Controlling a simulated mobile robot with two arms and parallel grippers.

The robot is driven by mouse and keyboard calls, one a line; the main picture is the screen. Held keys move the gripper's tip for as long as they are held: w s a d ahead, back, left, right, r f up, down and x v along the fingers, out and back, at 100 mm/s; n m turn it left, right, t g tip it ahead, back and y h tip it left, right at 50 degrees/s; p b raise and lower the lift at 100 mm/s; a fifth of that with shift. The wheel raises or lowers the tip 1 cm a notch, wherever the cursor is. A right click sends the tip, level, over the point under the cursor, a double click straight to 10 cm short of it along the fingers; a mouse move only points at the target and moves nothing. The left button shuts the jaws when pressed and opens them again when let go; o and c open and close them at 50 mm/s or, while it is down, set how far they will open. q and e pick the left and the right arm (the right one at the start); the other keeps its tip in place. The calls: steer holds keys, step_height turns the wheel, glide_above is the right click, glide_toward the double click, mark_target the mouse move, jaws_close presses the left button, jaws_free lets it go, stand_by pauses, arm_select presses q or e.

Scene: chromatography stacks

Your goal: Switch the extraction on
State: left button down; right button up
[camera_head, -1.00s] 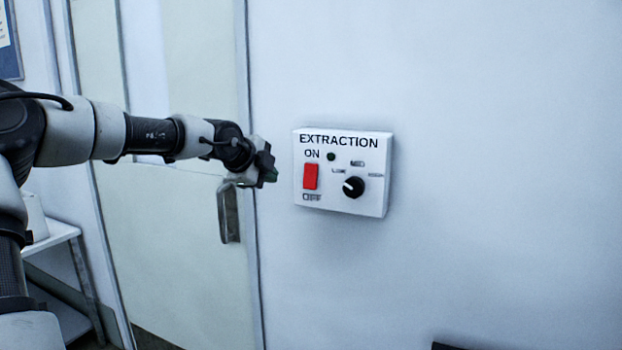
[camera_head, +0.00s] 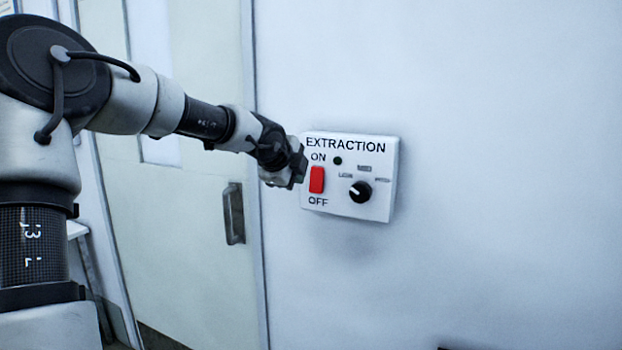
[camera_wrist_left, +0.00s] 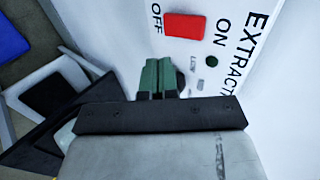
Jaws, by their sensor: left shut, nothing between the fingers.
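The white extraction box (camera_head: 378,205) is fixed to the wall, with a red rocker switch (camera_head: 317,180) between ON above and OFF below. A small dark indicator lamp (camera_head: 337,160) and a black knob (camera_head: 360,191) sit to the switch's right. My left gripper (camera_head: 299,172) is at the box's left edge, just left of the switch. In the left wrist view the closed green fingers (camera_wrist_left: 158,76) are near the box face, beside the red switch (camera_wrist_left: 184,25) and the lamp (camera_wrist_left: 211,61). They look empty; I cannot tell whether they touch the box. My right gripper is not in view.
A pale door (camera_head: 185,240) with a metal handle (camera_head: 234,213) stands left of the box, behind my left arm. The wall (camera_head: 500,180) right of the box is bare. A blue object (camera_wrist_left: 10,38) shows at the wrist view's corner.

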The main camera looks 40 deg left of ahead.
mark_target(315, 187)
arm_select(q)
steer(key=p+x, duration=0.1)
steer(key=x, duration=0.1)
steer(key=p+x, duration=0.1)
steer(key=x, duration=0.2)
steer(key=w+r+p+x, duration=0.1)
steer(key=p+x, duration=0.1)
steer(key=x, duration=0.1)
steer(key=shift+s+a+r, duration=0.1)
steer(key=shift+a, duration=0.1)
steer(key=shift+w+a, duration=0.1)
steer(key=shift+w, duration=0.35)
steer(key=shift+f, duration=0.2)
